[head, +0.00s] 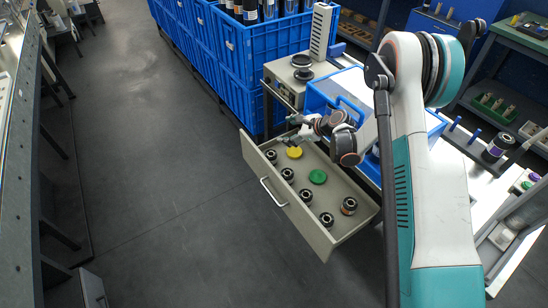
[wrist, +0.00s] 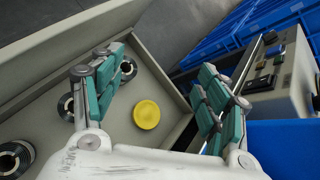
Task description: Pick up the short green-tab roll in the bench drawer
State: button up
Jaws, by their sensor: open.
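The green-tab roll (head: 317,176) shows as a green round top in the open bench drawer (head: 350,222), near its middle. I cannot judge its height well from above. The wrist view does not show it. My gripper (head: 288,132) is over the far end of the drawer, up and left of the green roll in the head view. Its fingers (wrist: 160,72) are spread with nothing between the pads. A yellow-topped roll (head: 294,152) stands in the drawer below my gripper; it also shows between the finger bases in the wrist view (wrist: 147,114).
Several dark-ringed rolls (head: 306,196) line the drawer's front side, and another (head: 348,206) stands near the right end. Blue crates (head: 238,60) rise beyond the drawer. A control box (wrist: 280,75) and blue case are beside it. The floor at left is clear.

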aim_at(272, 154)
jog(key=f+m, duration=0.1)
jog(key=f, duration=0.3)
jog(key=s+f+m+y, duration=0.1)
jog(key=f+m, duration=0.1)
jog(key=f, duration=0.3)
jog(key=f+m, duration=0.1)
jog(key=f, duration=0.3)
jog(key=shift+s+a+f+y, duration=0.2)
jog(key=shift+f+y, duration=0.1)
jog(key=shift+f, duration=0.1)
jog(key=shift+x, duration=1.1)
jog(key=shift+w+r+b+x, duration=0.1)
jog(key=shift+r+b+x, duration=0.1)
jog(key=shift+b+x, duration=0.85)
jog(key=shift+w+r+b+x, duration=0.15)
jog(key=shift+b+x, duration=0.3)
jog(key=shift+x, duration=1.2)
jog(key=shift+r, duration=0.1)
jog(key=c, duration=1.3)
